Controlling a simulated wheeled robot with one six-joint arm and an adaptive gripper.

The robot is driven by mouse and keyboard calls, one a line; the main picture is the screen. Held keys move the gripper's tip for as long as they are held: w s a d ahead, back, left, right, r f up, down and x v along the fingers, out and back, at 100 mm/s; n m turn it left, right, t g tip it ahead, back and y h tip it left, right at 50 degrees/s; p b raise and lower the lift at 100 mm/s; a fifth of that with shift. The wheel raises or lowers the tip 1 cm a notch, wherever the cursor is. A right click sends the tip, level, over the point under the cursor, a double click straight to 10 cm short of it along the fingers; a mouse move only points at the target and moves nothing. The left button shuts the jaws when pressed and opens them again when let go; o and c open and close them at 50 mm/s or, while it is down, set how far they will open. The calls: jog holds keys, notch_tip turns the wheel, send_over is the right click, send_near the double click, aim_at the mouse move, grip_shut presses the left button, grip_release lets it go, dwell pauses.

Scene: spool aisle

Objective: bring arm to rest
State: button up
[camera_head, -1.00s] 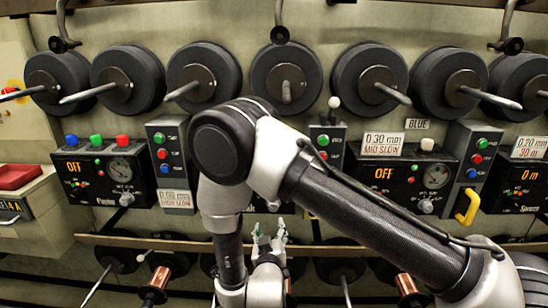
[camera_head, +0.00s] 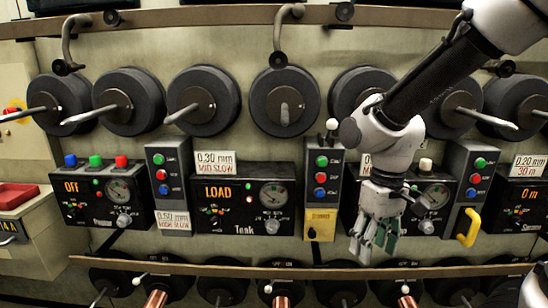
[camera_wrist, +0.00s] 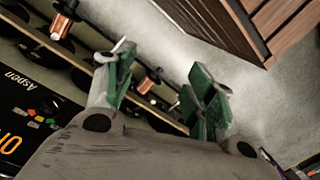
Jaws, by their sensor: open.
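My gripper (camera_head: 374,238) hangs at the end of my arm, right of centre in the head view, with its fingers pointing down. It is in front of the right-hand middle control panel and partly hides it. In the wrist view my gripper (camera_wrist: 160,85) shows two green-padded fingers spread apart with nothing between them. My arm comes in from the upper right and bends at an elbow above the gripper.
Large black spools (camera_head: 204,100) line the wall above several control panels. The panel marked LOAD (camera_head: 243,200) is left of my gripper. A yellow handle (camera_head: 468,229) is to its right. A ledge (camera_head: 240,270) with copper spools (camera_head: 282,299) runs below. A brown slatted thing (camera_wrist: 235,25) shows in the wrist view.

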jog(key=s+d+r+m+t, duration=0.2)
jog(key=s+d+r, duration=0.1)
jog(key=d+r, duration=0.3)
jog(key=s+d+r+m+t, duration=0.2)
jog(key=d+r, duration=0.4)
jog(key=d, duration=0.3)
jog(key=shift+s+d+r+m+t+h, duration=0.3)
jog(key=shift+s+r+m+t, duration=0.1)
jog(key=shift+s+t, duration=0.25)
